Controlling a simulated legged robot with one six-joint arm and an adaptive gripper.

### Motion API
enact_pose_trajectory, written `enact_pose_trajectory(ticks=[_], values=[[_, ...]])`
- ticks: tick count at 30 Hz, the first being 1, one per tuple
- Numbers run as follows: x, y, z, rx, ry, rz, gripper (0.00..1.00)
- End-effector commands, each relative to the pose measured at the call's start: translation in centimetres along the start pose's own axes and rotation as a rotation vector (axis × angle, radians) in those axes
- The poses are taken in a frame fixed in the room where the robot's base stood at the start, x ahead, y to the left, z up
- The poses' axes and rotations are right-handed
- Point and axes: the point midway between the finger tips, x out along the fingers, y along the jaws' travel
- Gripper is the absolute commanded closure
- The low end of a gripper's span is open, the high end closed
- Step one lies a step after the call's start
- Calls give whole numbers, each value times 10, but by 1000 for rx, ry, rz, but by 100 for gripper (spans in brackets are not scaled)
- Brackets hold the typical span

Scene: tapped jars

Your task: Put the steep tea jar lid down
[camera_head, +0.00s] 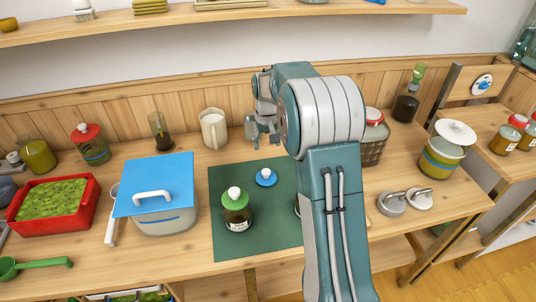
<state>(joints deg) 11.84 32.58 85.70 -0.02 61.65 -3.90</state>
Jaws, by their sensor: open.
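A blue lid with a white knob (266,177) lies flat on the dark green mat (222,240); it looks like the tea jar lid, though no label on it is readable. My gripper (264,139) is open and empty, above and behind the lid, apart from it. A dark jar with a green lid and white knob (237,212) stands upright on the mat, left of and in front of the blue lid. Another thing on the mat is almost wholly hidden behind my arm.
A grey bin with a blue cover (153,185) stands left of the mat. A cream pitcher (214,130) and a dark-filled glass (161,136) stand behind.

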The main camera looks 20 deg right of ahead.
Motion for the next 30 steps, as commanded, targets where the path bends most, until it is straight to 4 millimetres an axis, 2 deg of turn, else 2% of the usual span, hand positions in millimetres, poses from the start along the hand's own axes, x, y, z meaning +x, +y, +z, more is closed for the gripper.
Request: enact_pose_trajectory(ticks=[4,8,12,18,24,30], values=[[-22,-6,11,-7,26,1,21],[-58,-19,38,-21,76,3,21],[-95,-32,76,-38,136,4,21],[-134,-49,138,-63,223,1,21],[-154,-60,204,-87,309,-6,21],[-156,-67,268,-112,397,-17,21]])
